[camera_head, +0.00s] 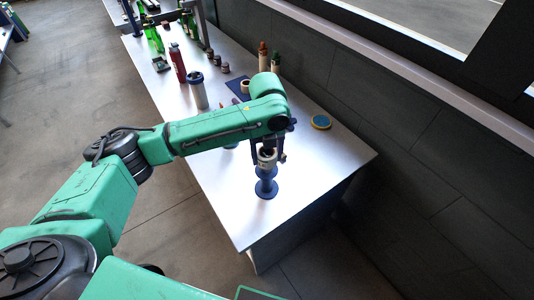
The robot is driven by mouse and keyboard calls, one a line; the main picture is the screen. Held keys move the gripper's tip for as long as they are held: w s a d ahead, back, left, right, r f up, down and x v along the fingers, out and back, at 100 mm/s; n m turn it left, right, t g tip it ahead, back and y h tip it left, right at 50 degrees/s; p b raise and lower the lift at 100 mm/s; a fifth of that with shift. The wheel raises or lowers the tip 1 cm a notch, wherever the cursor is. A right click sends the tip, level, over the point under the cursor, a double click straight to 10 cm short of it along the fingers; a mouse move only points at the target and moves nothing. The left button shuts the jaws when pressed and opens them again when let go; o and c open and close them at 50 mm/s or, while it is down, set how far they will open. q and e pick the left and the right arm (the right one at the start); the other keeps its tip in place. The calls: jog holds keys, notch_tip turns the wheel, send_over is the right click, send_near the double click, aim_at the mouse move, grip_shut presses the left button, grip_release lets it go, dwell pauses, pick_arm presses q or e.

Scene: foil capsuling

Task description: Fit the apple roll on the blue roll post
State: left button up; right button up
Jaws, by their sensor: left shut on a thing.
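My left gripper (267,156) points down over the near part of the table and is shut on a small pale roll (267,162), which I take to be the apple roll. The roll is partly hidden by the fingers, and no apple mark can be made out. The blue roll post (266,187) stands upright on its round base directly below the roll. The roll's lower end is at the top of the post in this view; I cannot tell whether it is around the post or just above it. My right gripper is not in view.
The metal table (310,170) has free room around the post. A blue-and-yellow disc (321,122) lies to the right. Behind my arm stand a white cylinder with a dark top (198,90), a red bottle (178,62), green bottles and two capped bottles (263,57).

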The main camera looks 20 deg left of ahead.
aim_at(267, 164)
pick_arm(q)
jog(key=shift+f+b, duration=0.8)
jog(key=shift+f, duration=1.25)
jog(key=o, duration=1.4)
jog(key=shift+c, duration=0.2)
notch_tip(267, 164, up, 14)
jog(key=b, duration=0.2)
jog(key=shift+r, duration=0.25)
